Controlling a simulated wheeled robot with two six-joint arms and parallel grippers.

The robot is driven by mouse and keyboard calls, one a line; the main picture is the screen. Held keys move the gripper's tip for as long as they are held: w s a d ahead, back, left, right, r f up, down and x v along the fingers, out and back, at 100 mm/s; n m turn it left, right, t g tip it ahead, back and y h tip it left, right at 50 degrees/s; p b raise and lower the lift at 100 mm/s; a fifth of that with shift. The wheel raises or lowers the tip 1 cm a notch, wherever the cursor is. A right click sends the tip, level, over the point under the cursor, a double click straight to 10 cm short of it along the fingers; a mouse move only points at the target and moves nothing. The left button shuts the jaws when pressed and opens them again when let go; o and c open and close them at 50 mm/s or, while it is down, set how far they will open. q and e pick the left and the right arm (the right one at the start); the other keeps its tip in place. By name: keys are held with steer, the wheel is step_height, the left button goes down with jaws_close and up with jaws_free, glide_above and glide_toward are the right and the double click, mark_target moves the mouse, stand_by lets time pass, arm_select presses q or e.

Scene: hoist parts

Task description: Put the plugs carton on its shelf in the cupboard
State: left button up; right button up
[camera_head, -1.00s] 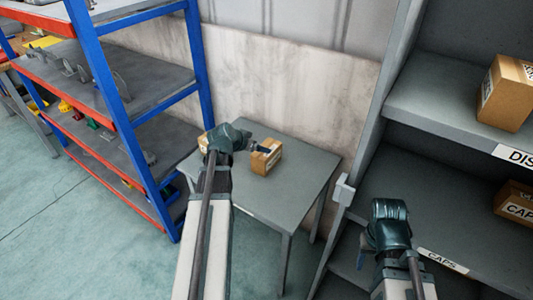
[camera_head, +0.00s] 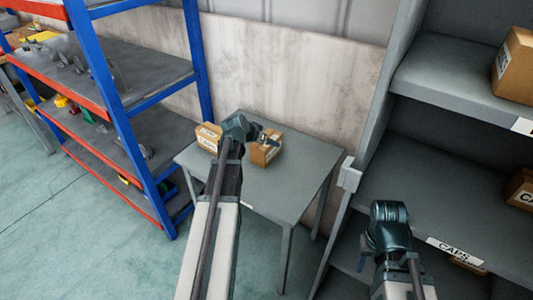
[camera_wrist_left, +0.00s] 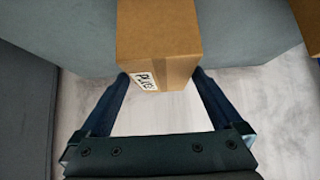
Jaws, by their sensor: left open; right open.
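A brown carton (camera_head: 264,150) stands on the grey side table, at my left gripper (camera_head: 268,138). In the left wrist view a carton (camera_wrist_left: 158,45) with a white label, whose letters look like the start of PLUGS, reaches between the tips of my left gripper (camera_wrist_left: 160,85). The fingers are open, one to each side; I cannot tell whether they touch it. A second carton (camera_head: 208,138) stands to the left on the table, partly behind my left wrist. My right gripper (camera_head: 366,255) is open and empty in front of the cupboard (camera_head: 435,190); its fingers are mostly hidden.
The table (camera_head: 270,190) is bare at its front and right. A carton stands on the upper cupboard shelf (camera_head: 514,68), another on the shelf labelled CAPS (camera_head: 521,188), and part of one shows below (camera_head: 468,265). A blue and red rack (camera_head: 125,130) stands left.

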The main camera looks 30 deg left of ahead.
arm_select(q)
steer(key=shift+b+x, duration=1.85)
steer(key=shift+x, duration=0.8)
steer(key=shift+a+r, duration=0.1)
steer(key=shift+r, duration=0.05)
jaws_close()
